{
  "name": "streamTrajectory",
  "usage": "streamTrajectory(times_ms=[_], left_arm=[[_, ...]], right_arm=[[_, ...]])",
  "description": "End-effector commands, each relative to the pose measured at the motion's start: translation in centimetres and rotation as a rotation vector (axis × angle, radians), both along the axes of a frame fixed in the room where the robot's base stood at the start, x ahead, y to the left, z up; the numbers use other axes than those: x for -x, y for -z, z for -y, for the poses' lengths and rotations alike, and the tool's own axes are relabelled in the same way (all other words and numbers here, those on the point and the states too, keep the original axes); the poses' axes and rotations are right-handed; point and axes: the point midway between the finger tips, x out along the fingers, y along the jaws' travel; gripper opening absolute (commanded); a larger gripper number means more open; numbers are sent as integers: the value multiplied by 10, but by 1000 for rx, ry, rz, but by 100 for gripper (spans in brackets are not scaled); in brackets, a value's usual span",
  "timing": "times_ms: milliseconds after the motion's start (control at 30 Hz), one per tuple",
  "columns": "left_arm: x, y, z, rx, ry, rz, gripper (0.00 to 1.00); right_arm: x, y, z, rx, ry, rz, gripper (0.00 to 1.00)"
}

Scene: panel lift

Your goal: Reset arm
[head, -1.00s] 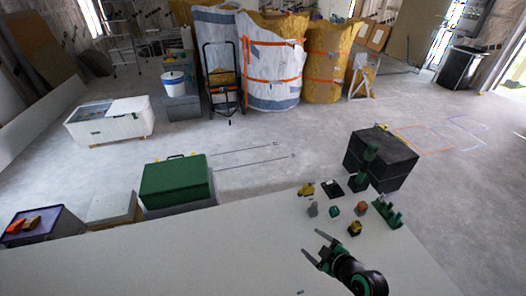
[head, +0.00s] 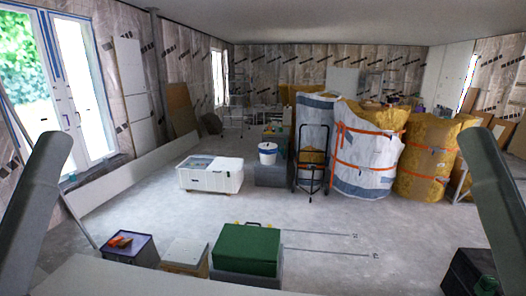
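In the head view neither gripper can be seen. A grey-green arm link of mine rises at the left edge and another at the right edge, both ending within the picture. A pale flat surface (head: 100,280) shows only as a strip along the bottom left. Whatever lies on the rest of it is out of view.
A green case (head: 246,250), a pale box (head: 186,254) and a dark-topped box (head: 128,247) stand beyond the strip. Farther back are a white chest (head: 211,178), a hand truck (head: 311,165) and large bags (head: 368,160). A black crate (head: 468,272) is at lower right. The middle floor is clear.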

Motion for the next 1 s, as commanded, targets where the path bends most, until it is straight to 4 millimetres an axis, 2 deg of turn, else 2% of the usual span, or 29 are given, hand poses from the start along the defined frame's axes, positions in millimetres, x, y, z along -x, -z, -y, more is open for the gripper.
streamTrajectory(times_ms=[33,167,600,700,800,1000], left_arm=[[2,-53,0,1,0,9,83],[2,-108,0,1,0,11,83],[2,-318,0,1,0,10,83],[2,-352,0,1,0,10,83],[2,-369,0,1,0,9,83],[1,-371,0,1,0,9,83]], right_arm=[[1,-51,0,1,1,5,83],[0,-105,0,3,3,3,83],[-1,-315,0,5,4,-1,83],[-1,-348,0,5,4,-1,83],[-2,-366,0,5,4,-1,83],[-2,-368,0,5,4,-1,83]])
